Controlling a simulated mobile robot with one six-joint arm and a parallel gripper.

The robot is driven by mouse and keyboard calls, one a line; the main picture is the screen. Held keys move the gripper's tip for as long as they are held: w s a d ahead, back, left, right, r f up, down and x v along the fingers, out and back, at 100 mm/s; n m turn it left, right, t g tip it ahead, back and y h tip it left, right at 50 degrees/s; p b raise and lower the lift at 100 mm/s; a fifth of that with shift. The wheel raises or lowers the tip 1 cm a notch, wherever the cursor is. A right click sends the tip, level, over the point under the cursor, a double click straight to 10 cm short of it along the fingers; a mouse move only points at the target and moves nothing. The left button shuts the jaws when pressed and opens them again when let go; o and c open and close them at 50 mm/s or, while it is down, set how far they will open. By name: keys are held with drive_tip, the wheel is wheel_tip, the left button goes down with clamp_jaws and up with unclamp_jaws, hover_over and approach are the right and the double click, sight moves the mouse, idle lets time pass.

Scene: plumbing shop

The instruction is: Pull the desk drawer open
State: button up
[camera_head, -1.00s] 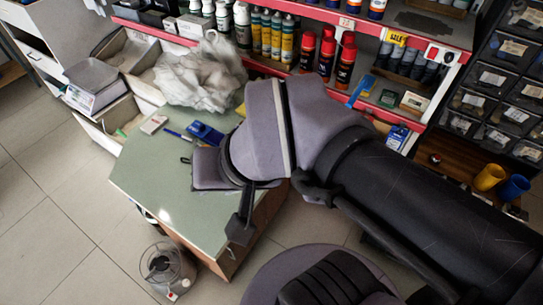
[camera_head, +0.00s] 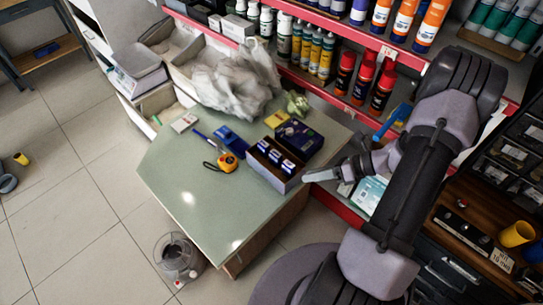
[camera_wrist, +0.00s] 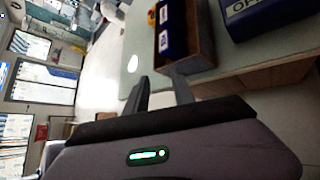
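The desk (camera_head: 175,205) has a pale green top and brown wooden sides. Its brown side (camera_head: 245,255) shows below the near edge. I cannot make out a drawer front or handle in either view.
Shelves with bottles and cans (camera_head: 318,50) stand behind. A clear bin (camera_head: 175,252) stands on the open floor.

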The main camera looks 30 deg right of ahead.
drive_tip(key=s+d+f+m+t+h, duration=0.15)
drive_tip(key=s+f+m+t, duration=0.25)
drive_tip(key=f+m, duration=0.5)
drive_tip(key=s+f+m+t+h, duration=0.3)
drive_tip(key=s+f+m+t, duration=0.1)
drive_tip(key=f+m, duration=0.5)
drive_tip(key=w+a+f+b, duration=0.1)
drive_tip(key=w+a+f, duration=0.1)
drive_tip(key=w, duration=0.5)
drive_tip(key=w+a+f+n+b, duration=0.1)
drive_tip(key=w+a+f+b, duration=0.1)
drive_tip(key=w, duration=0.6)
drive_tip(key=shift+w+a+f+b, duration=0.3)
drive_tip(key=shift+a+f, duration=0.05)
drive_tip(key=shift+a, duration=0.45)
drive_tip(key=shift+c, duration=0.4)
clamp_jaws()
